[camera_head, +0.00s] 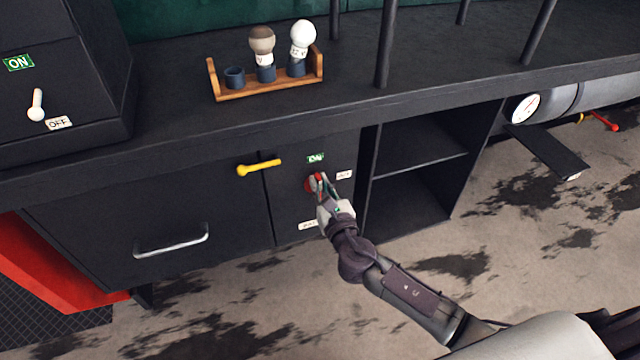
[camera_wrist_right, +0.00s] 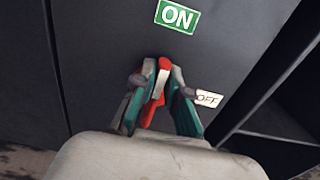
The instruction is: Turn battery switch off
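The battery switch is a red handle (camera_head: 311,184) on the dark cabinet front, partly hidden by my gripper. A green ON label (camera_head: 315,158) is above it and a white OFF label (camera_head: 344,175) to its right. In the right wrist view the red handle (camera_wrist_right: 157,84) points up, roughly toward the ON label (camera_wrist_right: 177,16), with the OFF label (camera_wrist_right: 208,98) to the right. My right gripper (camera_head: 318,184) is at the switch; its fingertips (camera_wrist_right: 163,72) close in on both sides of the handle and appear shut on it. My left gripper is out of view.
A yellow handle (camera_head: 259,167) sticks out left of the switch. A drawer with a silver pull (camera_head: 171,241) is further left. Open shelves (camera_head: 420,150) lie to the right. A wooden rack (camera_head: 268,88) with bulbs stands on the countertop. A white lever (camera_head: 37,104) is on the left box.

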